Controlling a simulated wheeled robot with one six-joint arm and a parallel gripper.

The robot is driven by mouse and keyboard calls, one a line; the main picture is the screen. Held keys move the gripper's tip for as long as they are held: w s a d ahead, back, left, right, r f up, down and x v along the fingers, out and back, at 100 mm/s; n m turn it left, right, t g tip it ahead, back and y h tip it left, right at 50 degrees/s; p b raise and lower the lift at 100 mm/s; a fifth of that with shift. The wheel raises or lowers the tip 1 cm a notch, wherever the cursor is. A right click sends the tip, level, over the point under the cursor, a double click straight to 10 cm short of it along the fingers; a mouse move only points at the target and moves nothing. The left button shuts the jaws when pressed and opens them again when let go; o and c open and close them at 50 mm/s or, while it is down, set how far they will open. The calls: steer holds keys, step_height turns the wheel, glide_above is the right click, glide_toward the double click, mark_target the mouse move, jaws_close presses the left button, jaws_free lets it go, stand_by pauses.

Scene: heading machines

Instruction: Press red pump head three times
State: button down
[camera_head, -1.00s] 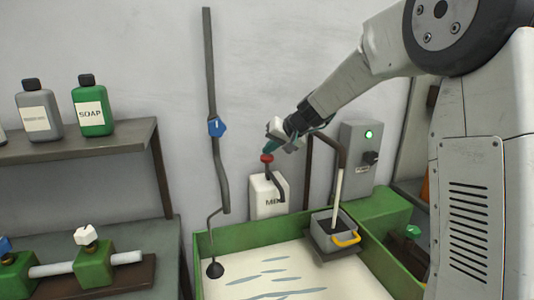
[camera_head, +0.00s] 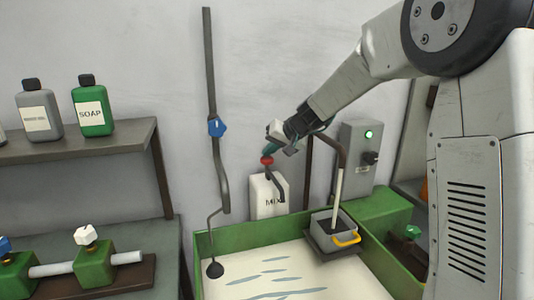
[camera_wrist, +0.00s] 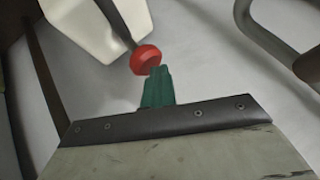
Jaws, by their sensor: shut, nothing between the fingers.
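The red pump head (camera_head: 267,160) sits on top of a white bottle (camera_head: 262,193) labelled "MIX", against the wall behind the green basin. My gripper (camera_head: 268,151) is shut, with its teal fingertips just above the red pump head in the head view. In the wrist view the closed teal fingers (camera_wrist: 158,84) reach to the edge of the red pump head (camera_wrist: 145,60). The white bottle (camera_wrist: 95,25) lies beyond it. I cannot tell whether the fingertips touch the head.
A dark pipe with a blue valve (camera_head: 217,127) runs down the wall left of the bottle. A bent pipe and a grey box with a yellow handle (camera_head: 345,239) stand to the right. The green basin (camera_head: 225,241) lies in front. A shelf (camera_head: 80,141) holds bottles at left.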

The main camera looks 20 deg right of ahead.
steer(key=shift+r, duration=1.5)
steer(key=shift+r, duration=0.1)
step_height(320, 180, up, 5)
steer(key=shift+f, duration=0.1)
steer(key=s+f+g, duration=0.1)
steer(key=s, duration=0.1)
steer(key=s+f, duration=0.2)
steer(key=s+f+g, duration=0.1)
steer(key=s+f, duration=0.1)
steer(key=shift+s+a+g, duration=0.2)
steer(key=shift+s+g, duration=0.1)
steer(key=shift+s, duration=0.1)
steer(key=s+d+f+n+g+h, duration=0.1)
steer(key=s+h, duration=0.1)
steer(key=s, duration=1.8)
steer(key=s+d+f+g+h, duration=0.2)
steer(key=s+h, duration=0.1)
steer(key=s, duration=1.7)
steer(key=shift+s+f+n, duration=0.15)
steer(key=shift+n, duration=0.25)
